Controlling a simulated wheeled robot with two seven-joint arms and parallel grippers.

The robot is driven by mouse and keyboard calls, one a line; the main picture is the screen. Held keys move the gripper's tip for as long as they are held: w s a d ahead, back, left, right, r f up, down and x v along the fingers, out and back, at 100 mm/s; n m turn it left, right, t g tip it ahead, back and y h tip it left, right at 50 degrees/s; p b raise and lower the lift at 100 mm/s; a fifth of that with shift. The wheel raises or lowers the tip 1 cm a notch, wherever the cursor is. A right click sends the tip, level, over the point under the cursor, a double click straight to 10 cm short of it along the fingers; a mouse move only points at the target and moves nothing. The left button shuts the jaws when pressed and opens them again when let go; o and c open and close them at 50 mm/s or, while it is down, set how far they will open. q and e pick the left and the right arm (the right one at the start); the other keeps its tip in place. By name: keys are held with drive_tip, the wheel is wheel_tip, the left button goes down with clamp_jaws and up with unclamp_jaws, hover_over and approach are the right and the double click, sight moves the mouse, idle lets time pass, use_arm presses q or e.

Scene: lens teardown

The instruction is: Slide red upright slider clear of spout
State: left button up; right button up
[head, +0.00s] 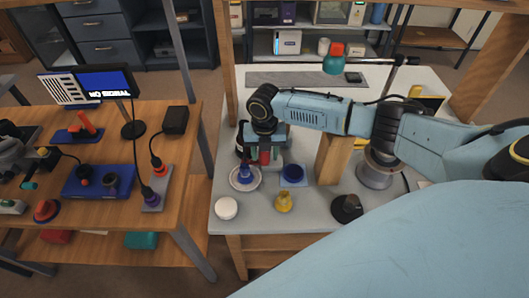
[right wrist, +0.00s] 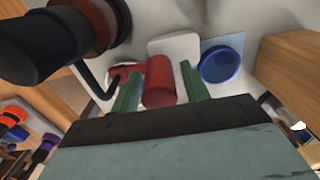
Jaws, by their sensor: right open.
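The red slider (right wrist: 158,82) is a red cylinder in the right wrist view. It lies between the two green fingers of my right gripper (right wrist: 160,86), with a visible gap to the right finger; contact on the left side is unclear. In the head view my right gripper (head: 265,156) points down over the grey table, and a bit of red (head: 264,158) shows between its fingers. A thin dark bent tube (right wrist: 97,84), possibly the spout, shows left of the left finger. The slider's lower end and its seat are hidden. My left gripper is not in view.
A large black cylindrical thing (right wrist: 45,45) stands close on the left in the wrist view. A blue round dish (right wrist: 220,65) is just right of the fingers. A white disc (head: 226,208), a yellow piece (head: 283,202) and a black knob (head: 347,208) stand towards the table's front.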

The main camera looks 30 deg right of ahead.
clamp_jaws()
drive_tip(key=shift+s+d+r+p, duration=0.1)
drive_tip(key=shift+s+d+p, duration=0.35)
drive_tip(key=shift+d, duration=0.25)
drive_tip(key=shift+s+d+r+p, duration=0.1)
drive_tip(key=shift+s+d+p, duration=0.25)
drive_tip(key=shift+d+p, duration=0.25)
drive_tip(key=shift+s+d, duration=0.2)
drive_tip(key=shift+d, duration=0.15)
drive_tip(key=shift+f, duration=0.1)
unclamp_jaws()
